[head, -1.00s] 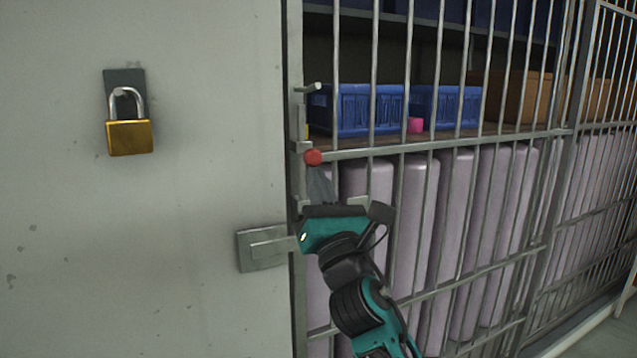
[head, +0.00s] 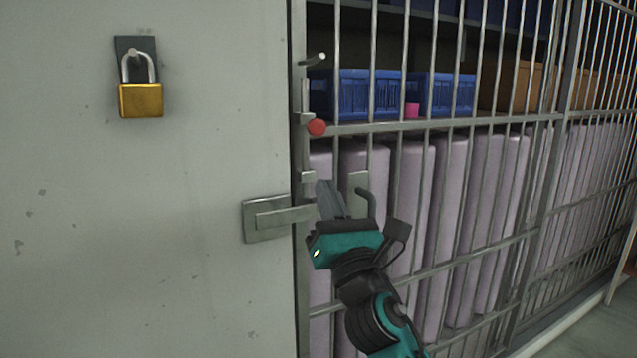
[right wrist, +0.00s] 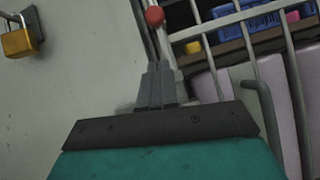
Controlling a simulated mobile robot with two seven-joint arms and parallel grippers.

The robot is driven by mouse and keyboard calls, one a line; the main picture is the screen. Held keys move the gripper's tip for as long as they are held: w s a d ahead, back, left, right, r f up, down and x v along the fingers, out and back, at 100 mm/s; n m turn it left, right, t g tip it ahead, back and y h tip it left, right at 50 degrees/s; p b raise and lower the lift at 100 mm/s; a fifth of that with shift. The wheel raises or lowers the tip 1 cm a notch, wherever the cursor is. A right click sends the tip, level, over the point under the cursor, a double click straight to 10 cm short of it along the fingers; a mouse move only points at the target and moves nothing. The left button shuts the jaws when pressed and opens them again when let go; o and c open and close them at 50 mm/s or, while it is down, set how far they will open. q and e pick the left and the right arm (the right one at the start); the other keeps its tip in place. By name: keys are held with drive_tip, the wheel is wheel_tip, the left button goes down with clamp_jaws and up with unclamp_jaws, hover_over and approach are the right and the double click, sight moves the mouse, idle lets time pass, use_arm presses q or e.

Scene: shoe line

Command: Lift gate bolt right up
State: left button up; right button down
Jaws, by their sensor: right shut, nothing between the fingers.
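The gate bolt is a slim upright metal rod on the gate's left edge, with a red knob (head: 317,127). The knob also shows above the fingertips in the right wrist view (right wrist: 155,16). My right gripper (head: 328,186) points up from below, its fingers together and empty. It is apart from the knob, a clear gap beneath it, and in front of the gate's edge by the horizontal latch bar (head: 284,216). The fingers show centrally in the right wrist view (right wrist: 158,66). My left gripper is not in view.
A brass padlock (head: 141,100) hangs on the pale wall at left. A bent grey handle (head: 368,203) stands just right of my gripper. Behind the gate bars are blue crates (head: 368,95), a pink item (head: 411,110) and mauve padded panels (head: 452,190).

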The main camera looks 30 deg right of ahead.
drive_tip(key=b+v, duration=0.1)
drive_tip(key=v, duration=0.5)
idle(0.4)
